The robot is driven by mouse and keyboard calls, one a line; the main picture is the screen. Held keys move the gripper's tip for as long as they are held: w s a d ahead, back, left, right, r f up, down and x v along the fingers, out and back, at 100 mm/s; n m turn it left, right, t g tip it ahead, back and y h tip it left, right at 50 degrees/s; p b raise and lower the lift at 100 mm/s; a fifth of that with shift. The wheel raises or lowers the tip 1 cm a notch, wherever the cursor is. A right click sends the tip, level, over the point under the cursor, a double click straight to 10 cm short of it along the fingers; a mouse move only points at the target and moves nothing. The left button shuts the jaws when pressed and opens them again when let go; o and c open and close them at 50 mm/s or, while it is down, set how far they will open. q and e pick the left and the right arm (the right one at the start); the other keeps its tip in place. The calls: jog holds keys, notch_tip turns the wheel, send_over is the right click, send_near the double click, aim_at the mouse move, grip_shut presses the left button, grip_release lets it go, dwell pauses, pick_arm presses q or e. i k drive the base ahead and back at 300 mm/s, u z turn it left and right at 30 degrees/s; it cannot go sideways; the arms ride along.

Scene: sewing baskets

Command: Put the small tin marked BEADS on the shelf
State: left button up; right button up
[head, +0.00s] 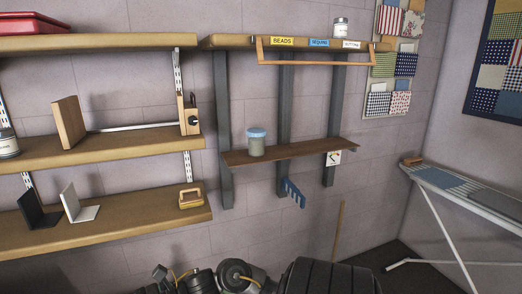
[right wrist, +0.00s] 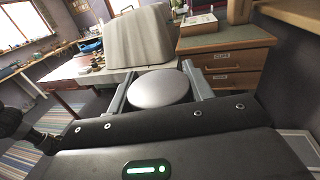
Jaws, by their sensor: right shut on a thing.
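My right gripper (right wrist: 155,78) shows in the right wrist view, shut on a round tin (right wrist: 165,88) with a plain silver-grey top. Its two grey fingers stand on either side of the tin. I see the tin from its top, so any marking on its side is hidden. In the head view, the upper right shelf (head: 225,43) has a yellow BEADS label (head: 282,41), a blue label (head: 320,43) and a white label (head: 352,45) on its front. A small jar or tin (head: 341,29) stands above the white label. My left gripper is not in view.
A wooden rail (head: 315,63) runs along the upper shelf's front. Below, a brown shelf (head: 300,150) holds a blue-lidded jar (head: 257,144). Left shelves hold bookends and a red box (head: 30,22). An ironing board (head: 465,190) stands right. Above the BEADS label the shelf looks clear.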

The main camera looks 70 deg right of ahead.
aim_at(275, 36)
jog(key=z, duration=1.55)
